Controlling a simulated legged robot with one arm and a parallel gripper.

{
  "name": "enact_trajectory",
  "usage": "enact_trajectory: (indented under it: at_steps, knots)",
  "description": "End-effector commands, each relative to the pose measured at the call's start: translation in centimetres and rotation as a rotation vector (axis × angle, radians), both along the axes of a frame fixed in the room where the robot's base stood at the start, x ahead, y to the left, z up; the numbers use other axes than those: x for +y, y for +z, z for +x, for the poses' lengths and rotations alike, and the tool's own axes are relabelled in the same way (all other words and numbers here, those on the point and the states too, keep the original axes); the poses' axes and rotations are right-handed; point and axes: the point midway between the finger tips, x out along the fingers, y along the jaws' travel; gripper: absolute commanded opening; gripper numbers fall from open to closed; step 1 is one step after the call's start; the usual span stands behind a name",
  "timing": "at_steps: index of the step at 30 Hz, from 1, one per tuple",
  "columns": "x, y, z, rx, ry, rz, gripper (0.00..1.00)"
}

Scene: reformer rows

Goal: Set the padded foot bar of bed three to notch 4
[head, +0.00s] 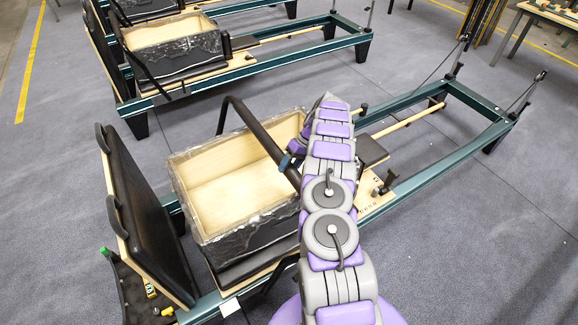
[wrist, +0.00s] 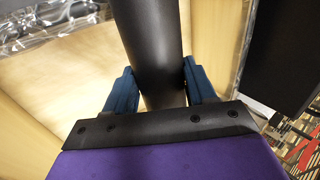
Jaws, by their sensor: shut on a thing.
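The padded foot bar (head: 262,136) of the nearest bed is a black U-shaped bar, raised above an open wooden box. In the wrist view the thick black bar (wrist: 153,42) runs down between the two blue fingers of my gripper (wrist: 158,88), which are shut on it from both sides. In the head view my gripper (head: 291,160) is at the bar's near part, largely hidden by my purple and grey arm. Small dark marks show on the pale wooden rail (head: 371,208) right of the arm; I cannot read them. The bar's notch is not visible.
The open box (head: 232,185) with dark wrapped sides sits below the bar. An upright black padded board (head: 148,215) stands at left. The green bed frame (head: 470,147) extends right. Another bed (head: 310,48) stands behind, with clear grey floor between.

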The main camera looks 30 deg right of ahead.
Motion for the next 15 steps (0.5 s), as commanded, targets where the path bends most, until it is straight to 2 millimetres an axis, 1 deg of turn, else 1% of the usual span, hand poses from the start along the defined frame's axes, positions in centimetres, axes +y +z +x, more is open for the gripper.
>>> enact_trajectory:
  at_steps: [1, 5, 6, 13, 15]
  knots:
    - [-0.82, -0.83, -0.50, 0.008, -0.007, -0.012, 0.01]
    - [-1.20, -0.98, -0.56, 0.008, -0.010, -0.011, 0.01]
    - [-1.28, -1.01, -0.59, 0.008, -0.012, -0.009, 0.58]
    - [-1.23, -0.87, -0.53, 0.007, -0.011, -0.009, 0.80]
    - [-1.08, -0.77, -0.50, 0.006, -0.011, -0.011, 0.80]
